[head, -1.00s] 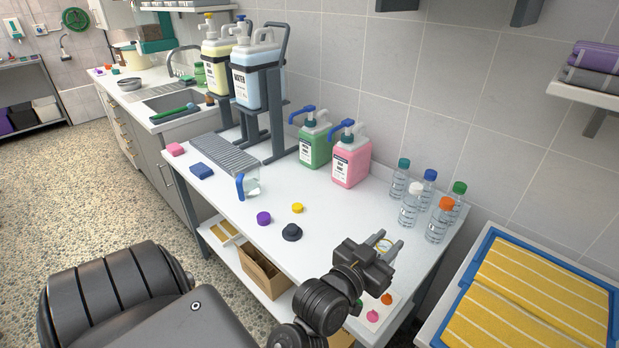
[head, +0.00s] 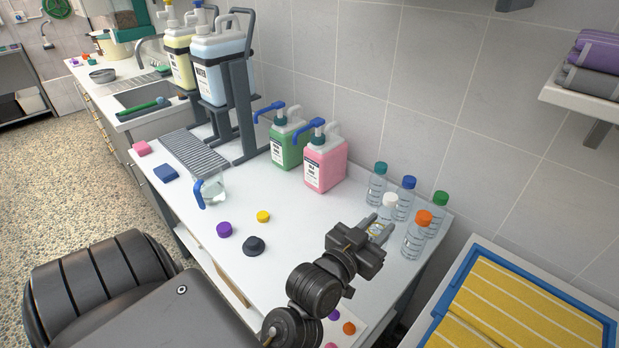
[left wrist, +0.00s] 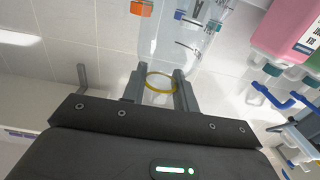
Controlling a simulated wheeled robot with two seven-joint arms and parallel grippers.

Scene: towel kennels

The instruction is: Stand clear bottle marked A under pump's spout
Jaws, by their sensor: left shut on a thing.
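My left gripper (head: 377,228) is shut on a clear, see-through bottle (left wrist: 168,35) at the right end of the white table. A green jug (head: 288,145) and a pink jug (head: 325,166) with blue pump spouts stand at the table's back. A water jug (head: 217,65) and a yellow jug (head: 181,57), also with pumps, sit on a raised rack. My right gripper is out of view.
Several capped bottles, such as the orange-capped one (head: 417,237), stand just beyond my gripper. A clear jug with blue handle (head: 213,190) stands by the grey drip grate (head: 196,150). Purple (head: 224,229), yellow (head: 263,216) and dark (head: 254,246) caps lie mid-table.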

